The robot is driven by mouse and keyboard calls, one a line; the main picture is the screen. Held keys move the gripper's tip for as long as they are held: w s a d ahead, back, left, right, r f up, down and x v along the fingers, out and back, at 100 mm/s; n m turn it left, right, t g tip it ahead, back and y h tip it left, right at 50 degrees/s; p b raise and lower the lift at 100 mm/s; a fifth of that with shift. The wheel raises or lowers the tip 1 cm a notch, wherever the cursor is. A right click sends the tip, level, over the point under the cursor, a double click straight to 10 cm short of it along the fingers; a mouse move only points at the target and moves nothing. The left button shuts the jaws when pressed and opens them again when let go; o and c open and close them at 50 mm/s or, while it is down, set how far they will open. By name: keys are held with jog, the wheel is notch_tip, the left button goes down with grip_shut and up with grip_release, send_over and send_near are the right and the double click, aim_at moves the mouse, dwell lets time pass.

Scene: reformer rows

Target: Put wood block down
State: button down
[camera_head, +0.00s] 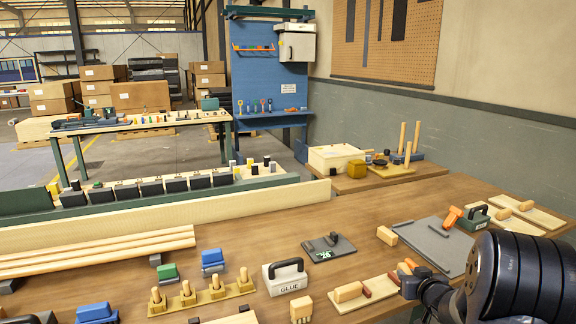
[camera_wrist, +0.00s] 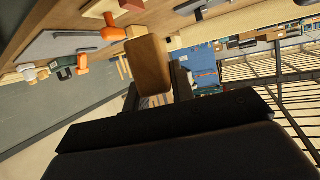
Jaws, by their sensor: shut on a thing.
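The wood block (camera_wrist: 148,66) is tan-brown and sits between the two dark fingers of my gripper (camera_wrist: 157,92) in the wrist view. The fingers are shut on its sides and it is tilted in that view. In the head view my gripper (camera_head: 410,283) is at the lower right, above the table's front part, beside a pale board (camera_head: 372,299). A small orange-tan piece (camera_head: 406,267) shows at its tip, largely hidden by the fingers. What lies directly below the held block cannot be seen.
A glue carrier (camera_head: 285,277) stands left. Bare tabletop (camera_head: 350,262) lies between.

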jog(key=shift+w+f, duration=0.25)
jog(key=shift+w, duration=0.1)
jog(key=s+a+f, duration=1.5)
jog(key=a, duration=0.2)
jog(key=shift+s+a, duration=0.15)
jog(key=shift+a, duration=0.25)
